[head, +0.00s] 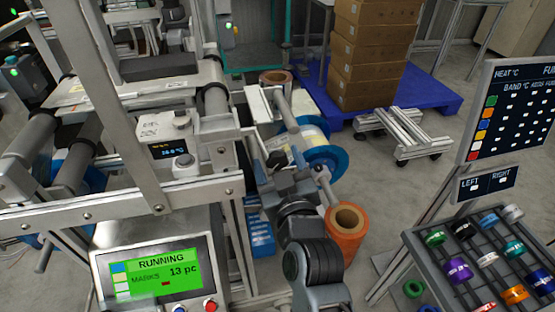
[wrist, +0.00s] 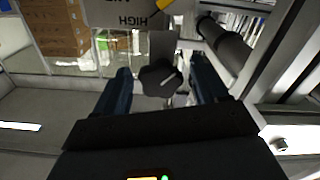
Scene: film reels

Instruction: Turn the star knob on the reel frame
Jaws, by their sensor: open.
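The star knob (wrist: 160,80) is dark, with a light mark on its face, and shows in the wrist view in front of a grey plate on the reel frame. My gripper (wrist: 162,68) is open, with one dark finger on each side of the knob. Gaps show between the knob and the fingers; I cannot tell how deep the knob sits between them. In the head view my gripper (head: 272,165) is at the right side of the frame (head: 240,195), and I cannot make out the knob there.
A pale plate reading HIGH (wrist: 130,17), upside down, is close above the knob, and a dark roller (wrist: 224,44) is to its right. In the head view a blue-flanged reel (head: 322,160) and an orange roll (head: 345,235) are close to my arm.

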